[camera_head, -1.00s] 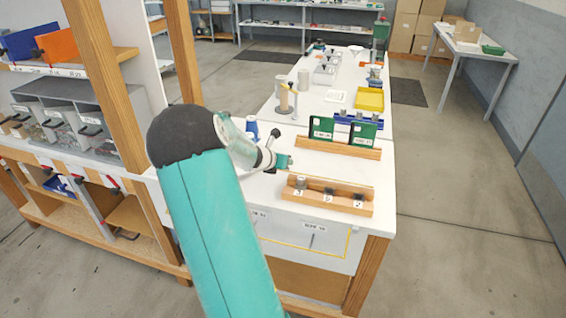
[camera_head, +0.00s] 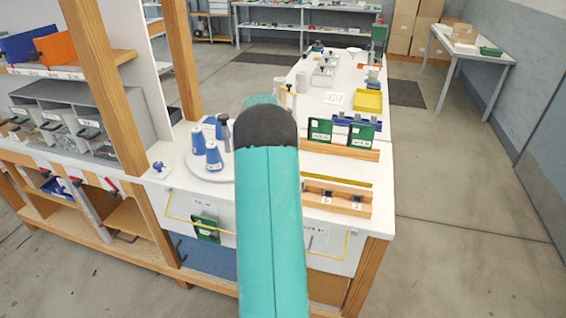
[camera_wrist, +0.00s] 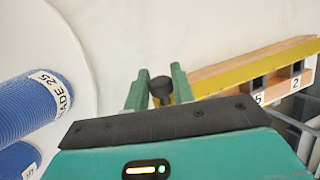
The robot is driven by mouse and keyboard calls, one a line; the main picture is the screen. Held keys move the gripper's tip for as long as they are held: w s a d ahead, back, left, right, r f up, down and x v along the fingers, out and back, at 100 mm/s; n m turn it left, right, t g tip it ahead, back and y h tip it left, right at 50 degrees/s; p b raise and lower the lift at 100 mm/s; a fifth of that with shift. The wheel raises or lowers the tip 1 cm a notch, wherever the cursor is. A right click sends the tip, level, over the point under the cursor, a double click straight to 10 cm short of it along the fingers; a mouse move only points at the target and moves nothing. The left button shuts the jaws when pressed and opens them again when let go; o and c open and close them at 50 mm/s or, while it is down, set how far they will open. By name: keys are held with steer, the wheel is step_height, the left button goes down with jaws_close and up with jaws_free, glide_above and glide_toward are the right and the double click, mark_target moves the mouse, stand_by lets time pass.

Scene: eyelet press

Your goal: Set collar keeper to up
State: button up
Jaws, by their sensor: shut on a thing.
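In the wrist view my gripper (camera_wrist: 159,88) has its two green fingers on either side of a black round knob (camera_wrist: 161,87) and is shut on it. A yellow bar (camera_wrist: 250,68), which looks like the collar keeper, runs right from beside the fingers along the wooden collar rack (camera_wrist: 300,80). Whether the knob joins the bar is hidden. In the head view the yellow bar (camera_head: 337,182) lies along the rack (camera_head: 322,208), above slots marked 6 and 2. My arm hides my gripper and the rack's left end there.
Blue spools (camera_head: 214,157) stand on a white round plate left of my arm; one spool (camera_wrist: 32,104) is close in the wrist view. Green cards (camera_head: 361,133) stand in a wooden holder behind the rack. Drawers (camera_head: 325,238) are below. Floor to the right is clear.

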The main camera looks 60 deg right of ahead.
steer(key=y, duration=0.1)
steer(key=f+y, duration=0.1)
steer(key=y, duration=0.1)
steer(key=d+y, duration=0.1)
steer(key=shift+w+f+n+g+y, duration=0.1)
steer(key=shift+f+n+g+y, duration=0.1)
steer(key=shift+n+g+y, duration=0.15)
steer(key=shift+y, duration=0.25)
steer(key=o, duration=1)
steer(key=shift+f, duration=0.1)
steer(key=shift+r, duration=0.2)
steer(key=shift+v, duration=5.85)
steer(key=shift+a, duration=0.1)
steer(key=shift+w, duration=0.1)
